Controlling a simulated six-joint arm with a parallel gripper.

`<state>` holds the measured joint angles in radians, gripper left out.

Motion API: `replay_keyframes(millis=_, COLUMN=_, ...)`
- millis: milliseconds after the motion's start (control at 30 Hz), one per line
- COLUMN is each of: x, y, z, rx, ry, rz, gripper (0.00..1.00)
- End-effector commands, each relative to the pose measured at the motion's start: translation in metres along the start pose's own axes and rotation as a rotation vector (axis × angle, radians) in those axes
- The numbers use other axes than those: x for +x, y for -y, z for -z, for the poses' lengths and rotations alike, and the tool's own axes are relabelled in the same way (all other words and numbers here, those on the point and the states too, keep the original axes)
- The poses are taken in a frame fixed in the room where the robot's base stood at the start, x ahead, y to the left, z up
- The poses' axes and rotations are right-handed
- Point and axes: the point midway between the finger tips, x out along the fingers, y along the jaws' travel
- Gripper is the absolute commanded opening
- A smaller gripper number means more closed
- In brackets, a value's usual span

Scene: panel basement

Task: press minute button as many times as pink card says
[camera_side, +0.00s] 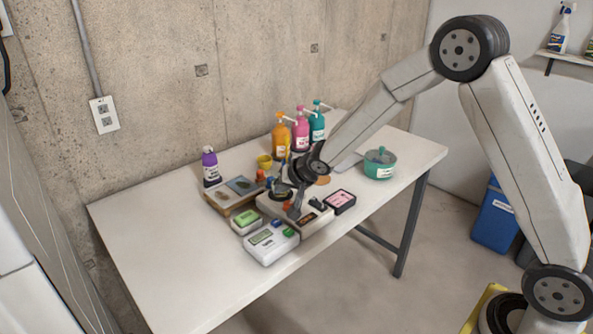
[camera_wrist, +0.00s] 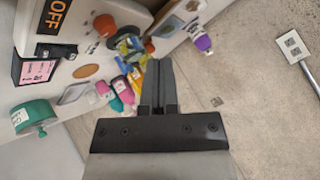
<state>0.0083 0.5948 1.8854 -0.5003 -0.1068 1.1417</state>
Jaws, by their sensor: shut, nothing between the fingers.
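My gripper (camera_side: 294,213) points down over the group of devices on the white table, its fingers together and empty. Its closed fingers also show in the wrist view (camera_wrist: 158,62). The pink card (camera_side: 341,198) sits in a dark frame to the right of my gripper. The card shows at the left of the wrist view (camera_wrist: 38,71), with writing too small to read. A white device (camera_side: 265,252) with a small display and blue and green buttons lies at the table's front, below my gripper. I cannot tell which button is the minute button or whether my fingers touch anything.
A box with a green top (camera_side: 246,221) and a wooden tray (camera_side: 219,205) are left of my gripper. Pump bottles (camera_side: 301,133) stand behind, a purple-capped bottle (camera_side: 210,168) left, a teal pot (camera_side: 380,163) right. The table's left part (camera_side: 160,240) is clear.

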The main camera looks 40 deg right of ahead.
Motion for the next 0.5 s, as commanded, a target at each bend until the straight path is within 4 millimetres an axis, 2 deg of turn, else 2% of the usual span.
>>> replay_keyframes(millis=200, x=0.016, y=0.009, z=0.007, rx=0.056, ry=-0.015, rz=0.041, gripper=0.00)
replay_keyframes(millis=500, x=0.018, y=0.010, z=0.008, rx=0.065, ry=-0.017, rz=0.047, gripper=0.00)
